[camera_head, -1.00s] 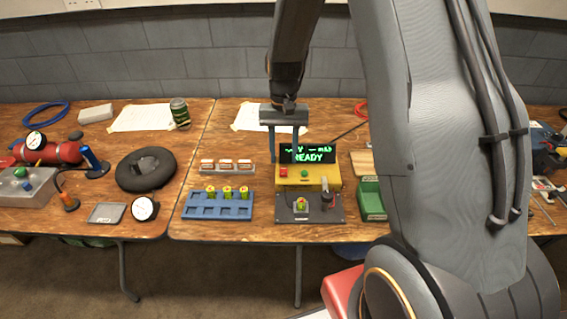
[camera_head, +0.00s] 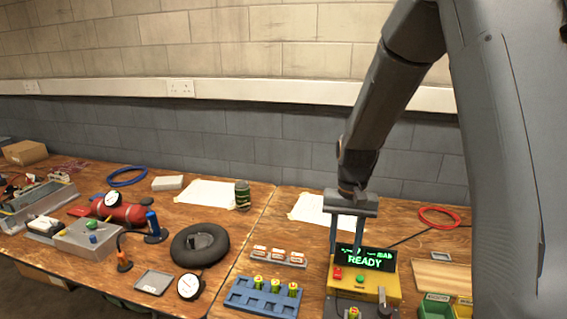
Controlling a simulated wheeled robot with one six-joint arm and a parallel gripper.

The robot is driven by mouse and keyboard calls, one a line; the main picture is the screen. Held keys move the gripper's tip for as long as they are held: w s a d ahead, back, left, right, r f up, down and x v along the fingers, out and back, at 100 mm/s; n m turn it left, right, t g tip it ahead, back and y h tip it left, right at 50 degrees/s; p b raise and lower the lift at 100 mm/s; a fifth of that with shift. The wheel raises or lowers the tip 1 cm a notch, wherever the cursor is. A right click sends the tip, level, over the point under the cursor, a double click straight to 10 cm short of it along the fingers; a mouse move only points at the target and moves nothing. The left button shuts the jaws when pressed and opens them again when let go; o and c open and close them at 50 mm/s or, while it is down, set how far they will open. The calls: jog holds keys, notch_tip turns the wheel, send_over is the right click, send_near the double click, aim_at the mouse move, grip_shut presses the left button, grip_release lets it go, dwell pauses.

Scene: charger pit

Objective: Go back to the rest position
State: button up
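My gripper (camera_head: 346,236) hangs in front of the yellow charger (camera_head: 372,282), its two fingers apart with nothing visible between them. The left finger is seen against the paper and table; the right one is near the display's left side. The charger has a dark display with green text reading "READY", a red button and a green button. A green and yellow battery (camera_head: 353,313) shows at the bottom edge in front of the charger. A blue tray (camera_head: 240,297) to the left holds several similar batteries. My arm covers the right part of the view.
A white-and-orange row of items (camera_head: 279,256) sits behind the blue tray. Green bins (camera_head: 436,309) stand right of the charger. A block wall (camera_head: 240,140) closes the back.

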jog(key=s+r+n+t, duration=0.2)
jog(key=s+r+n, duration=0.1)
jog(key=s, duration=1.2)
jog(key=shift+s, duration=0.35)
jog(key=shift+a+r, duration=0.1)
